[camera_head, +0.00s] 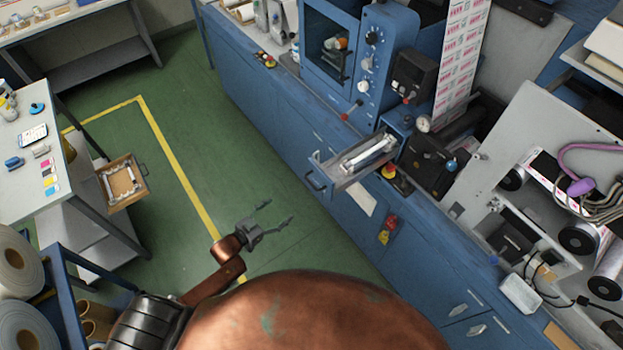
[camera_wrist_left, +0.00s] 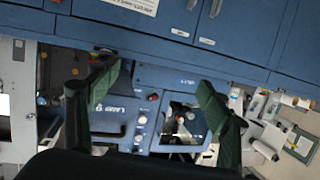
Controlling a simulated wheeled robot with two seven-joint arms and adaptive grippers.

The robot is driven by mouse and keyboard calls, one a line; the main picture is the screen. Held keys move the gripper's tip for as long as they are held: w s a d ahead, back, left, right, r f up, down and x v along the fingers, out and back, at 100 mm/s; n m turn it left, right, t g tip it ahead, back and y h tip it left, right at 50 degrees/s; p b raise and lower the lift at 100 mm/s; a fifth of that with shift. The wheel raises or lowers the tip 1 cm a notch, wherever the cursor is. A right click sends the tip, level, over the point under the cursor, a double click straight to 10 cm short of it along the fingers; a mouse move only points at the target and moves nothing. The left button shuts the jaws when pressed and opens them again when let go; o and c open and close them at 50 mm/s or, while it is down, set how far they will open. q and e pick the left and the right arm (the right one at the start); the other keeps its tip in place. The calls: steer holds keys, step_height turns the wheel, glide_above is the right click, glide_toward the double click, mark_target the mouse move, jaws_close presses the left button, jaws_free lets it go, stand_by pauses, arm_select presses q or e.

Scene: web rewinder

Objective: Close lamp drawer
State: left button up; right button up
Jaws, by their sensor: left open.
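A blue-fronted drawer (camera_head: 350,161) stands pulled out of the long blue cabinet in the head view. A pale tube-shaped lamp (camera_head: 368,152) lies in it, and a dark handle (camera_head: 315,182) is on its front. My left gripper (camera_head: 277,213) is open and empty over the green floor, left of and below the drawer in the picture, clear of it. In the left wrist view its two green-padded fingers (camera_wrist_left: 158,92) are spread apart, with the blue cabinet and machine panel beyond. I cannot make out the drawer there. My right gripper is not in view.
A second open drawer (camera_head: 122,182), wooden, holds white pieces under the left table (camera_head: 75,150). A rack with large rolls (camera_head: 18,262) stands at lower left. Green floor (camera_head: 190,110) with a yellow line lies free between the table and the blue cabinet (camera_head: 262,105).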

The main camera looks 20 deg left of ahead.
mark_target(312, 183)
arm_select(q)
steer(key=d+r+m+h+p, duration=0.15)
steer(key=d+r+h, duration=0.4)
steer(key=r, duration=0.95)
steer(key=shift+m+t+y, duration=0.25)
steer(key=shift+t+y, duration=0.05)
steer(key=shift+y, duration=0.25)
steer(key=x, duration=0.5)
steer(key=p+x, duration=0.1)
steer(key=x, duration=0.2)
steer(key=shift+d, duration=0.6)
steer(key=shift+w+d+f, duration=0.1)
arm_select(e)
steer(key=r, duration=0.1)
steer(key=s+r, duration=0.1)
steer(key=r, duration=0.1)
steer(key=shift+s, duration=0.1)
arm_select(q)
steer(key=c, duration=1.4)
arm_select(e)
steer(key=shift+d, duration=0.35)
